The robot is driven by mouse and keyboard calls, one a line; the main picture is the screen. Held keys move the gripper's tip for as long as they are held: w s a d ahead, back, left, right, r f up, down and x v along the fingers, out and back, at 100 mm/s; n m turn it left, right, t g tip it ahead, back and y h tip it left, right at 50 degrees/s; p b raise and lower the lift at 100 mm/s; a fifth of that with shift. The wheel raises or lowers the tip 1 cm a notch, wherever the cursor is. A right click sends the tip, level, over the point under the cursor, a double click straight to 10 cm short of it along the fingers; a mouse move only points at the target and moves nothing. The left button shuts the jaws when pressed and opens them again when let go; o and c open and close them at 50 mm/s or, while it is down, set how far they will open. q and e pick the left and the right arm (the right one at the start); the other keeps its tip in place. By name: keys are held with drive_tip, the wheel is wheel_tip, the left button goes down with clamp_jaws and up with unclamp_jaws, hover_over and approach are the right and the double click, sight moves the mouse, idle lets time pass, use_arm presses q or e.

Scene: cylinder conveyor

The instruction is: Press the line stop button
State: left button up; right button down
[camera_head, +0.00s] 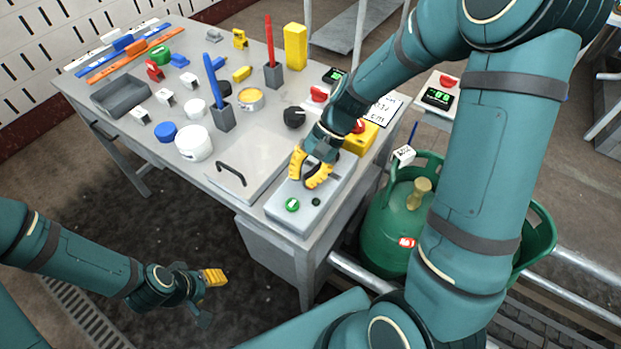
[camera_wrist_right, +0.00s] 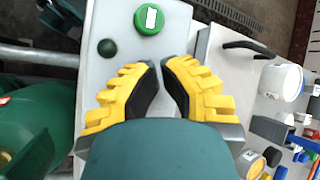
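A grey control panel (camera_head: 322,190) sits at the table's near right corner. It carries a green button with a white mark (camera_head: 292,204) and a small dark green button (camera_head: 316,202); both also show in the right wrist view, the green one (camera_wrist_right: 149,19) beyond the fingertips. A yellow box (camera_head: 361,140) with a red button (camera_head: 358,126) stands behind the panel, partly covered by my right arm. My right gripper (camera_head: 304,186) points down over the panel, its fingers slightly apart and empty; it hides part of the panel. My left gripper (camera_head: 208,294) hangs low, off the table; its opening is unclear.
The table (camera_head: 190,168) holds a white pot (camera_head: 194,143), a grey lid with a black handle (camera_head: 250,165), a black knob (camera_head: 294,117), a blue rod in a grey block and other small parts. A green gas cylinder (camera_head: 390,225) stands right of the table.

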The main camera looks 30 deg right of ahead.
drive_tip(key=shift+r, duration=0.15)
drive_tip(key=shift+r+p, duration=0.8)
drive_tip(key=shift+p, duration=0.05)
wheel_tip(320, 180, up, 5)
drive_tip(key=p, duration=0.4)
drive_tip(key=shift+f, duration=0.1)
idle(0.7)
